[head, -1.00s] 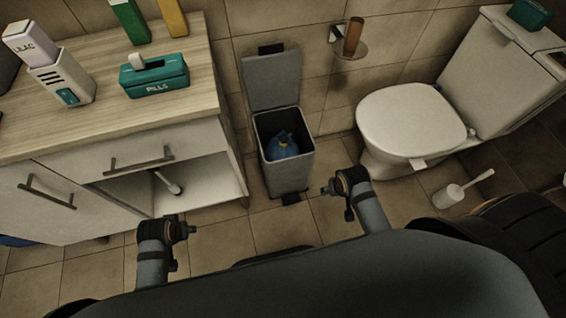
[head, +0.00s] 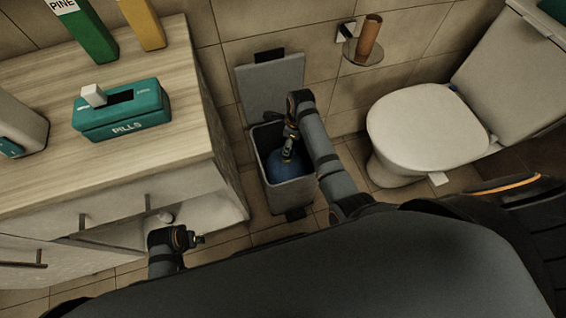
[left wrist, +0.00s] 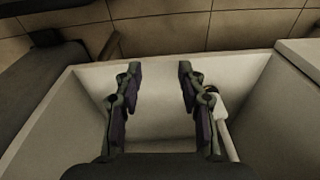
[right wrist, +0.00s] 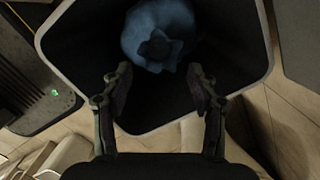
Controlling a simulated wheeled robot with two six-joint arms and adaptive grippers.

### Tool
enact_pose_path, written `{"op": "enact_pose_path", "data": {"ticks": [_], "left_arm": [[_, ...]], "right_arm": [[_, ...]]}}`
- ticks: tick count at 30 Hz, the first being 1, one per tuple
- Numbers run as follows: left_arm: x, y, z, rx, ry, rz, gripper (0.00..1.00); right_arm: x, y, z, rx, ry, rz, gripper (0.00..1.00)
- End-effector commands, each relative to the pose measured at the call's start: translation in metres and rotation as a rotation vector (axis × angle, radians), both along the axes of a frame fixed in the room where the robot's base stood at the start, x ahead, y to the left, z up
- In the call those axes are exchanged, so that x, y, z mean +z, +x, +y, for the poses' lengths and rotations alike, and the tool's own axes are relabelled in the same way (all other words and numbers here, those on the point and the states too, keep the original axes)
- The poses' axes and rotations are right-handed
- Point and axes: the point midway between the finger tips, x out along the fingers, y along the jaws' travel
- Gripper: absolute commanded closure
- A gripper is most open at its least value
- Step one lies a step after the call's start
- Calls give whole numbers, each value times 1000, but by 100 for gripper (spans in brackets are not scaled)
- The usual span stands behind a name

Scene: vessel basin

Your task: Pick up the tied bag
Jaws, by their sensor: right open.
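The tied bag (head: 290,168) is blue and lies inside an open grey bin. In the right wrist view the bag (right wrist: 158,32) shows its gathered knot, inside the dark bin opening. My right gripper (head: 288,154) reaches down at the bin's mouth, over the bag, and partly hides it in the head view. Its two fingers (right wrist: 158,85) are apart with nothing between them, and the bag lies just beyond them. My left gripper (head: 200,240) is in front of the cabinet. In the left wrist view its fingers (left wrist: 158,75) are apart and empty.
The bin (head: 293,194) has its lid (head: 270,84) raised against the wall. A wooden-topped cabinet (head: 150,205) with an open compartment stands left, bearing a teal pills box (head: 122,112). A toilet (head: 425,130) stands right. A paper holder (head: 362,50) is on the wall behind.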

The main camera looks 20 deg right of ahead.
Motion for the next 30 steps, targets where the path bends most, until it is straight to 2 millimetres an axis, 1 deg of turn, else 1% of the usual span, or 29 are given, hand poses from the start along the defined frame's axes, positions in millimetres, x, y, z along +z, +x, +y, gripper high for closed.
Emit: {"op": "enact_pose_path", "data": {"ticks": [2, 6, 9, 13, 18, 20, 23, 25, 27, 30], "left_arm": [[7, 2, -2, -2, -4, -4, 60], [34, 3, -8, -9, -14, -1, 60], [54, 2, -12, -14, -20, 3, 60], [70, -1, -15, -18, -26, 7, 60], [73, -2, -16, -19, -29, 6, 60], [72, -2, -18, -21, -35, -5, 60], [73, -3, -23, -28, -50, -31, 60], [64, -1, -25, -29, -61, -61, 60], [60, 1, -27, -29, -70, -85, 60], [59, 3, -29, -30, -75, -101, 60]], "right_arm": [[-9, 0, 1, 1, 0, 1, 41], [-32, 1, 3, 2, 0, 1, 41], [-44, 2, 4, 3, -1, -1, 41], [-51, 3, 5, 3, -1, -1, 41], [-55, 3, 5, 4, -1, -2, 41], [-64, 3, 6, 4, -1, -1, 41], [-85, 4, 8, 4, -1, 1, 41], [-96, 5, 9, 4, -1, 0, 41], [-102, 6, 10, 4, -1, -1, 41], [-104, 6, 10, 4, -1, -1, 41]]}}
